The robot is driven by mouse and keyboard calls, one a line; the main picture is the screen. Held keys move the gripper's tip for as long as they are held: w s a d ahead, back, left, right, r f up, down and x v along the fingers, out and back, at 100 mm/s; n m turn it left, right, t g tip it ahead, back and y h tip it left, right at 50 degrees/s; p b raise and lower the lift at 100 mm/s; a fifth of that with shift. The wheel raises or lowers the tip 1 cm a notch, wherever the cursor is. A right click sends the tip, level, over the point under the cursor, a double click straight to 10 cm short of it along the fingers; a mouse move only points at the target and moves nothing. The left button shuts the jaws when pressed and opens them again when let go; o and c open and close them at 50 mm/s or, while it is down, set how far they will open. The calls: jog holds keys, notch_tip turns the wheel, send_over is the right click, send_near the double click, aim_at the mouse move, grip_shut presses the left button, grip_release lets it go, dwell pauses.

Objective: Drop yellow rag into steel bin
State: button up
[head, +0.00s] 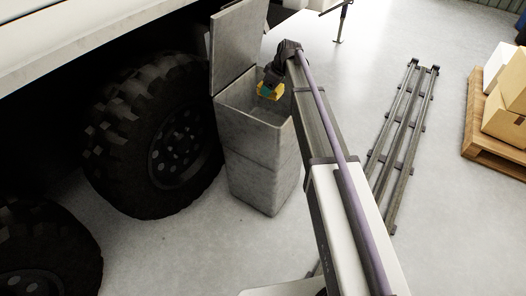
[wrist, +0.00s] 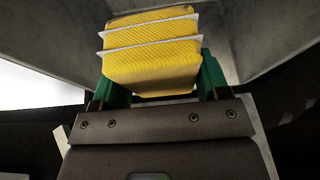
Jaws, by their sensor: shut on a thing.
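The yellow rag (wrist: 152,50) is a folded yellow pad with pale edge lines, held between the green fingers of my gripper (wrist: 155,88). In the head view the rag (head: 266,92) shows as a small yellow patch at the end of my arm, in or just above the open mouth of the steel bin (head: 258,160). The bin is a tall grey box with its lid (head: 238,45) standing up at the left. Grey walls around the rag show in the wrist view. My arm hides part of the bin's right side, and the bin's floor is not visible.
A large black tyre (head: 150,140) stands close to the bin's left, under a white vehicle body. Metal rails (head: 403,130) lie on the floor to the right. A pallet (head: 490,150) with boxes stands at the far right. The floor between is clear.

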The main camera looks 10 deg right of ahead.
jog(key=shift+r, duration=0.1)
jog(key=o, duration=1)
jog(key=shift+c, duration=0.2)
jog(key=p+v, duration=1)
jog(key=v, duration=0.1)
